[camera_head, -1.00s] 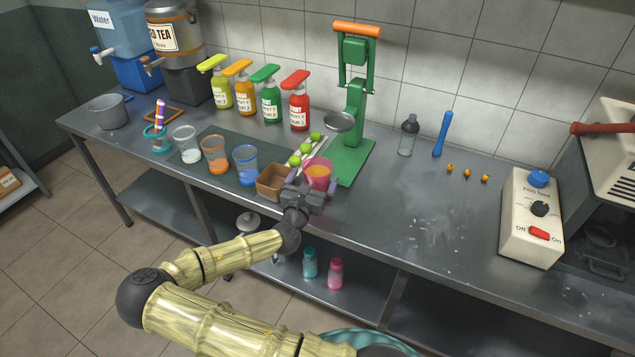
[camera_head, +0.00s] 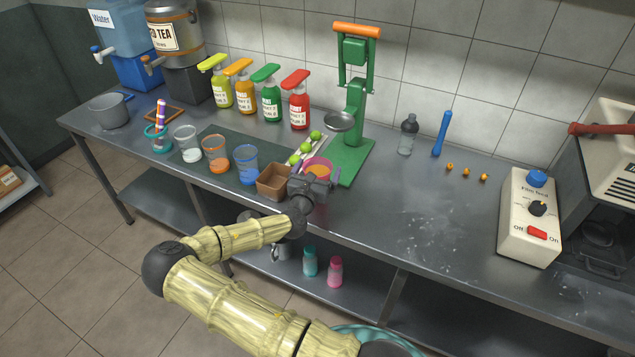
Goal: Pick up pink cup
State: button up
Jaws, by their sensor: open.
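The pink cup (camera_head: 318,165) stands on the steel counter with an orange content visible at its top. It is right of a brown square box and in front of the green press. My gripper (camera_head: 314,182) is at the near side of the cup, with its open fingers reaching toward it. The gripper body hides the cup's lower front, so I cannot tell whether the fingers touch it.
The brown box (camera_head: 273,183) sits just left of the cup. Limes (camera_head: 306,148) lie behind it, and the green press (camera_head: 352,140) stands behind right. A blue cup (camera_head: 246,166) and an orange cup (camera_head: 216,154) are further left.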

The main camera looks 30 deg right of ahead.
jog(key=c, duration=1.3)
jog(key=shift+r, duration=0.3)
jog(key=shift+r, duration=4.7)
